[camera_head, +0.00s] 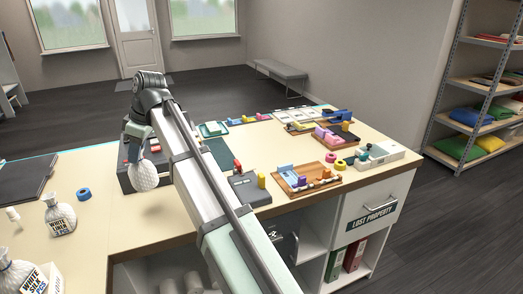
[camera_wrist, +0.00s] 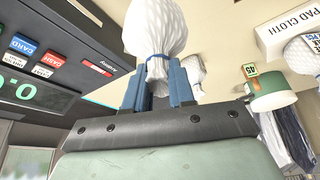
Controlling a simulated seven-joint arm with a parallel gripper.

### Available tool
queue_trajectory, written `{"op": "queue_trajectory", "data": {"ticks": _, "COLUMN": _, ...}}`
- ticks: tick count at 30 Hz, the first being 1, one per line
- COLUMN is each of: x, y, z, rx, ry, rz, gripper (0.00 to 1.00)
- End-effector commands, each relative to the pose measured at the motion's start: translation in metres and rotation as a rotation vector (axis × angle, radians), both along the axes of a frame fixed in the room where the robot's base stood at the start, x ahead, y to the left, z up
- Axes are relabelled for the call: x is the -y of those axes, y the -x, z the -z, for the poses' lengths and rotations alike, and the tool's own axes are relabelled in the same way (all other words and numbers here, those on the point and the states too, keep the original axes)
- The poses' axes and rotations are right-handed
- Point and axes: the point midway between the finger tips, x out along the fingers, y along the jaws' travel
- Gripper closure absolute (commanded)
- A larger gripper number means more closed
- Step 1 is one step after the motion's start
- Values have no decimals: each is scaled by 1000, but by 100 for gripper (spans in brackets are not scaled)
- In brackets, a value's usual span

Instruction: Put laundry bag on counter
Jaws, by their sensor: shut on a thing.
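A white netted laundry bag (camera_head: 145,177) hangs at my gripper (camera_head: 138,140) above the beige counter (camera_head: 105,222). In the wrist view the bag (camera_wrist: 157,22) has a blue tie at its neck, and my gripper (camera_wrist: 157,88) has its blue-grey fingers closed on it just there. In the head view the bag is in front of the dark till-like device (camera_head: 126,172). I cannot tell whether its underside touches the counter. Part of the bag and the fingertips are hidden by my arm in the head view.
Two labelled white bags (camera_head: 60,215) (camera_head: 18,274) stand at the counter's left, with a blue tape roll (camera_head: 84,194) near. Coloured items and wooden trays (camera_head: 306,178) crowd the right side. A bare counter strip lies between the left bags and my arm.

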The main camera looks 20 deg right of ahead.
Motion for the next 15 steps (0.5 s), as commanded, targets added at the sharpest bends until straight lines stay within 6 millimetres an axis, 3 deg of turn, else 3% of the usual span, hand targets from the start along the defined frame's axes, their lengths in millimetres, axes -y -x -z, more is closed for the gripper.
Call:
{"op": "queue_trajectory", "data": {"ticks": 6, "x": 3, "y": -3, "z": 1, "rx": 2, "ry": 0, "rz": 240, "gripper": 100}}
{"op": "queue_trajectory", "data": {"ticks": 15, "x": 3, "y": -5, "z": 0, "rx": 1, "ry": -1, "rz": 387, "gripper": 100}}
